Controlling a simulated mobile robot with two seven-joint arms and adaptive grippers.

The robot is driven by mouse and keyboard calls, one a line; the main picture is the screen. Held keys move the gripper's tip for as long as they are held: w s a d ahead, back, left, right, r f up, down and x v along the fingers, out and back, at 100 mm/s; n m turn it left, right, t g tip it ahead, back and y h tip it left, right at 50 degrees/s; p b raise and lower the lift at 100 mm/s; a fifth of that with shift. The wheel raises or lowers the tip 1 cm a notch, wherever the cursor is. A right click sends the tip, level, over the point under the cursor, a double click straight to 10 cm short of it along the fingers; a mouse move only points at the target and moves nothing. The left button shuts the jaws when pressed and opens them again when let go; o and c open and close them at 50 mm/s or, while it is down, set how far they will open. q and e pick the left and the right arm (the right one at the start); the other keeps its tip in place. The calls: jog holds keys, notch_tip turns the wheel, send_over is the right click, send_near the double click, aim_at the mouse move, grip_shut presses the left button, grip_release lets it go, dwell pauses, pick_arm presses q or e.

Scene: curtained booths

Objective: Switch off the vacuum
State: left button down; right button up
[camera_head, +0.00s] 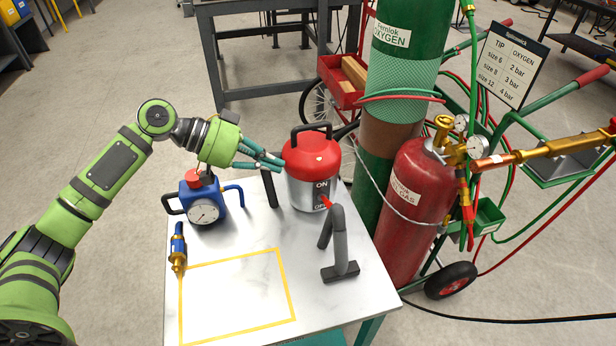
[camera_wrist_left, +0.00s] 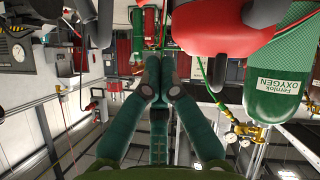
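The vacuum (camera_head: 312,155) stands at the back of the white table, with a red lid, black handle and silver body. Its dark panel reads ON above OFF, and a small red switch lever (camera_head: 327,203) sticks out beside OFF; its exact setting is hard to tell. My left gripper (camera_head: 283,164) is at the left of the red lid, fingers together and empty, pointing at it; I cannot tell whether they touch. In the left wrist view the closed fingers (camera_wrist_left: 160,72) show below the red lid (camera_wrist_left: 225,28). The switch cannot be made out there. My right gripper is not in view.
A blue device with a gauge (camera_head: 203,212) and a blue-gold torch (camera_head: 178,248) are at the table's left. A grey hose nozzle (camera_head: 340,250) stands before the vacuum. Gas cylinders (camera_head: 412,205) stand close at the right. The yellow-outlined area (camera_head: 235,300) is clear.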

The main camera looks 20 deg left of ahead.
pick_arm(q)
jog(key=p, duration=0.3)
send_over(326, 201)
jog(key=a, duration=0.4)
notch_tip(326, 201, down, 3)
jog(key=shift+d+f+p, duration=0.15)
jog(key=shift+d+f, duration=0.2)
jog(key=shift+f, duration=0.35)
jog(key=shift+d+f+p, duration=0.1)
jog(key=shift+d+f, duration=0.2)
jog(key=shift+f, duration=0.45)
jog(key=shift+d+f+p, duration=0.15)
jog(key=shift+d+f, duration=0.2)
jog(key=shift+f, duration=0.35)
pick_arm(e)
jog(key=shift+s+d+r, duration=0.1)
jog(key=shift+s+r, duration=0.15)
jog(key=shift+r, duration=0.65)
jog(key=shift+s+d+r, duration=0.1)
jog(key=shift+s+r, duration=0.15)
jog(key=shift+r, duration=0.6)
pick_arm(q)
jog(key=shift+s+m, duration=0.2)
jog(key=shift+m, duration=0.2)
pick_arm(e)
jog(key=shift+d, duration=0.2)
